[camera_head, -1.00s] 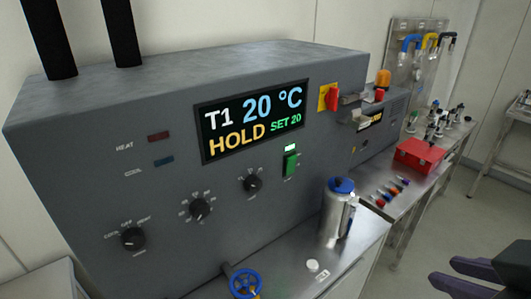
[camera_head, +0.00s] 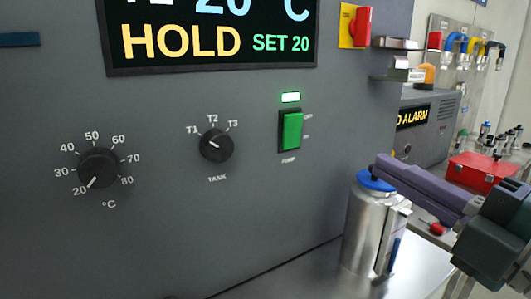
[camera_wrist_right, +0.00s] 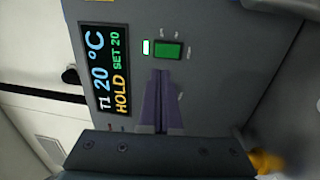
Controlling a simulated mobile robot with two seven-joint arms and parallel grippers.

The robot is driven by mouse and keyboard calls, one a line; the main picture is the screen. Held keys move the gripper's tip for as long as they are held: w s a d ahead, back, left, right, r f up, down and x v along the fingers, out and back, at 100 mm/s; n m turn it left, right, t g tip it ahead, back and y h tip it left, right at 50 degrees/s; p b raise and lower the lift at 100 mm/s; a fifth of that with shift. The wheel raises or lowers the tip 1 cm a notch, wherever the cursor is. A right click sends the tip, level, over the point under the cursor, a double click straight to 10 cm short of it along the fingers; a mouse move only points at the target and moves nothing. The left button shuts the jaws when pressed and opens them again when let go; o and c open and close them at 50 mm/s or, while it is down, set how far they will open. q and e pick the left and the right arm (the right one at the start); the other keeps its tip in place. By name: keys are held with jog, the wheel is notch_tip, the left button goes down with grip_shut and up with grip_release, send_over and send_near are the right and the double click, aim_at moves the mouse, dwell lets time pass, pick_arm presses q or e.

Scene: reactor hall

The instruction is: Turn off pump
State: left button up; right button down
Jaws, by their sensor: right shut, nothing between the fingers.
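The pump switch (camera_head: 291,131) is a green rocker on the grey control panel, labelled PUMP, with a lit green-white lamp (camera_head: 291,97) above it. The switch also shows in the right wrist view (camera_wrist_right: 168,50), with its lit lamp (camera_wrist_right: 146,47) beside it. My right gripper (camera_head: 381,160) is shut and empty, to the right of the switch and apart from it in the head view. It passes in front of the blue-topped steel canister. In the right wrist view the closed purple fingers (camera_wrist_right: 161,76) point toward the switch. My left gripper is not in view.
The steel canister (camera_head: 366,231) stands on the metal bench near the panel. A tank knob (camera_head: 216,145) and temperature knob (camera_head: 98,168) sit left of the switch. A red-and-yellow switch (camera_head: 355,26) is above right. A red box (camera_head: 480,168) lies farther back.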

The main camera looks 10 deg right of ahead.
jog(key=shift+a+f, duration=0.15)
jog(key=p, duration=0.2)
send_near(298, 122)
jog(key=x, duration=0.6)
jog(key=shift+w+a, duration=0.1)
jog(key=shift+w, duration=0.3)
